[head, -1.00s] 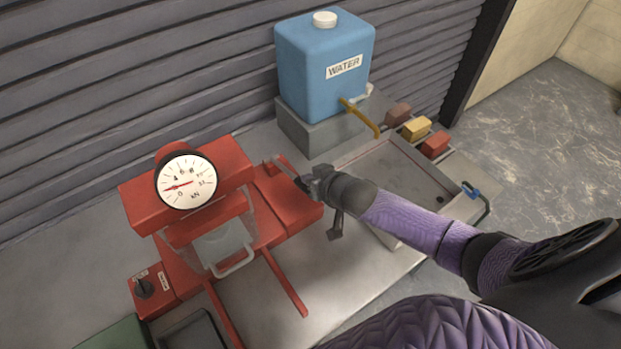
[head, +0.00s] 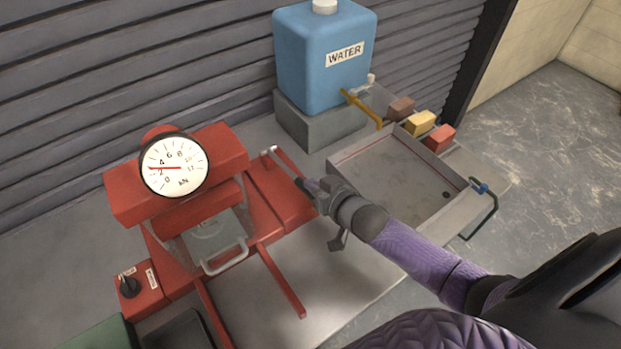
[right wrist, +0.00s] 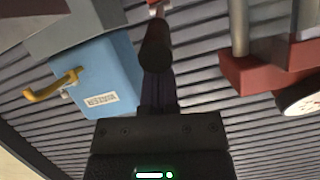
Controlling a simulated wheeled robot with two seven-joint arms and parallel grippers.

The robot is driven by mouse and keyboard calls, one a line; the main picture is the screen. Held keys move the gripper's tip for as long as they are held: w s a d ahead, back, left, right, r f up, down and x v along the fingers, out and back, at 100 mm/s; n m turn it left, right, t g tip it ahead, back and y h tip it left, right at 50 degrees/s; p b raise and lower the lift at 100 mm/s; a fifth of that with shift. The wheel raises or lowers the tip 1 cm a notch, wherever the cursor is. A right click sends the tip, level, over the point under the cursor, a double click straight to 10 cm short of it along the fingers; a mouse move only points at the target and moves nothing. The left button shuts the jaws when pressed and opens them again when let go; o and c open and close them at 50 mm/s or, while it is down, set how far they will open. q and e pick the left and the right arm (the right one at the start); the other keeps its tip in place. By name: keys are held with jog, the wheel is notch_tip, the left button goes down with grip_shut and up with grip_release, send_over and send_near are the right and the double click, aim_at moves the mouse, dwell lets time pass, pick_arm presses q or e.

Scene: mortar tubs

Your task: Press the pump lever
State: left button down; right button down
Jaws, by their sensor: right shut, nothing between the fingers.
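The red press (head: 180,202) stands on the bench at the left, with a round white gauge (head: 174,166) whose needle points between 2 and 4. The pump lever (head: 284,163) is a thin red bar with a pale end, above the red pump block at the press's right side. My right gripper (head: 305,187) is shut and empty, its tip by the lever's near end; I cannot tell whether they touch. In the right wrist view its dark closed fingers (right wrist: 156,45) point up toward a small pale and red part at the top edge. My left gripper is out of view.
A blue water tank (head: 325,60) with a yellow spout stands on a grey block behind. A shallow grey tray (head: 395,180) lies to the right, with small coloured blocks (head: 420,122) beyond it. A red switch box (head: 138,290) sits at the front left.

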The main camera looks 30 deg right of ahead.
notch_tip(320, 180, down, 6)
jog(key=s+t+b, duration=0.1)
jog(key=t+b, duration=0.2)
jog(key=b, duration=0.4)
jog(key=shift+y, duration=0.3)
jog(key=shift+s+f, duration=0.1)
